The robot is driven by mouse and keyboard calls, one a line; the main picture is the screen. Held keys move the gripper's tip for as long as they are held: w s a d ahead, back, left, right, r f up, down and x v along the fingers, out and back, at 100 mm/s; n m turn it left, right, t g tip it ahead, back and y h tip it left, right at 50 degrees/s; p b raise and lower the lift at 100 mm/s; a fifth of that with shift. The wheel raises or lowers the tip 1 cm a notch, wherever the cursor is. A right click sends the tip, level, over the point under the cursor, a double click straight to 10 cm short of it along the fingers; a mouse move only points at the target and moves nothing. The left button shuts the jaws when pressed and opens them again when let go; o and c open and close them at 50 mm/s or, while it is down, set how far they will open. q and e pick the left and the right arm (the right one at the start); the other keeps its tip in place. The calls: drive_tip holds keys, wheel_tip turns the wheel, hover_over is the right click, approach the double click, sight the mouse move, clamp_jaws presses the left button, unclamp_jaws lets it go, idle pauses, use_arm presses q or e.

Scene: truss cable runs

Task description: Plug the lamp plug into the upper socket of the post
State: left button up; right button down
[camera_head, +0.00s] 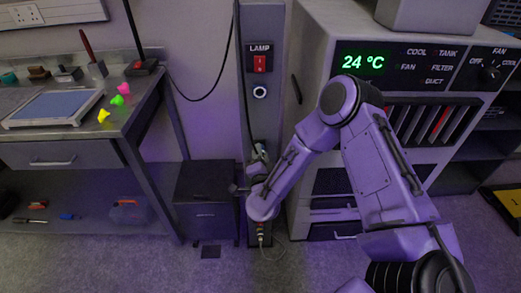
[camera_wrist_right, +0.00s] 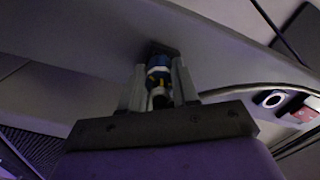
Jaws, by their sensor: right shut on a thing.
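The grey post (camera_head: 263,25) stands at the centre of the head view. It carries a LAMP label, a red switch (camera_head: 260,64) and, below that, a round light-ringed upper socket (camera_head: 259,92). In the wrist view the ringed socket (camera_wrist_right: 272,98) lies to the right and looks empty. My right gripper (camera_head: 257,166) is low in front of the post, partly hidden by my wrist. In the wrist view my right gripper (camera_wrist_right: 158,90) is shut on a blue plug (camera_wrist_right: 158,66) with a yellow mark. The plug's far end is close to a dark patch on the post; contact is unclear.
A workbench (camera_head: 60,128) with a tray and small coloured pieces stands at the left. A dark cabinet (camera_head: 205,200) is beside the post. A large unit with a 24 °C display (camera_head: 363,62) is close on the right. A dark cable hangs along the post.

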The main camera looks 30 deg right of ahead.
drive_tip(key=shift+v, duration=2.1)
